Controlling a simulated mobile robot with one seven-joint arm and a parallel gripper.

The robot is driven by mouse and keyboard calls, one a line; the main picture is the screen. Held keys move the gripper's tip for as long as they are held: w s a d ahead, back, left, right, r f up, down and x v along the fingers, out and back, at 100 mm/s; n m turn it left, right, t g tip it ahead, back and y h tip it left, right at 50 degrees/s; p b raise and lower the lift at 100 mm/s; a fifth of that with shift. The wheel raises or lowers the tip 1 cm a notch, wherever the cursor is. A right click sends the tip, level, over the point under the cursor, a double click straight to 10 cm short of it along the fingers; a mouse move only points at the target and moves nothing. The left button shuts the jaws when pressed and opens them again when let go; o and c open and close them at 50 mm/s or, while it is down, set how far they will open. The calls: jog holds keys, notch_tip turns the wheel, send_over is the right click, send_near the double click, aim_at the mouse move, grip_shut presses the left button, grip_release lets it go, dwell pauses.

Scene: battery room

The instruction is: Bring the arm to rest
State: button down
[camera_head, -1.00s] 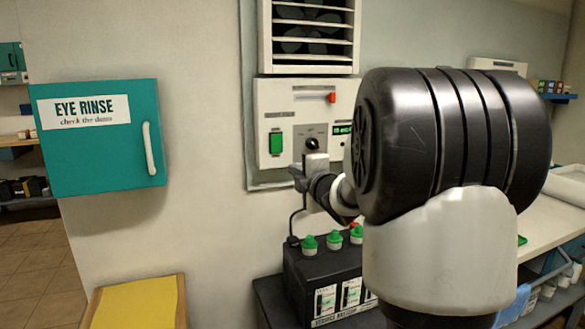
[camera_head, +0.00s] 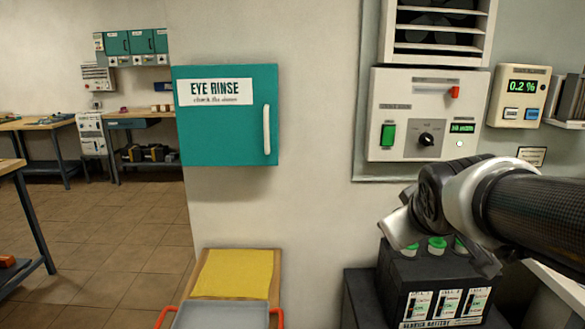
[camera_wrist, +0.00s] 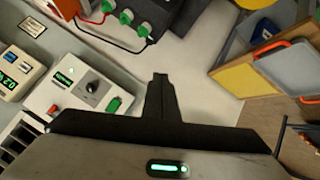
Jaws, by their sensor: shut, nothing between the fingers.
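My arm (camera_head: 530,205) reaches in from the right edge in the head view, over the front of the black service battery (camera_head: 440,290). Its wrist end is folded downward and to the left, in front of the wall below the charger panel (camera_head: 420,115). The fingers are hard to make out there. In the wrist view my gripper (camera_wrist: 160,78) shows its dark fingers together, with nothing between them. The charger panel also shows at the left of the wrist view (camera_wrist: 75,80), apart from the fingers.
A teal eye rinse cabinet (camera_head: 225,140) hangs on the wall at centre-left. Below it stand a yellow-topped board (camera_head: 235,273) and a grey tray with red handles (camera_head: 220,317). A meter (camera_head: 519,96) reads 0.2 %. Open tiled floor (camera_head: 110,225) lies at the left.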

jog(key=s+a+f+m+g+y, duration=0.15)
jog(key=s+a+f, duration=0.25)
jog(key=s, duration=0.4)
jog(key=s+a+f+m+g+y, duration=0.1)
jog(key=s+a+f+m+g, duration=0.2)
jog(key=s, duration=0.5)
notch_tip(320, 180, up, 21)
jog(key=p, duration=2.1)
jog(key=shift+s+r, duration=0.2)
jog(key=shift+s, duration=0.1)
jog(key=shift+n, duration=0.25)
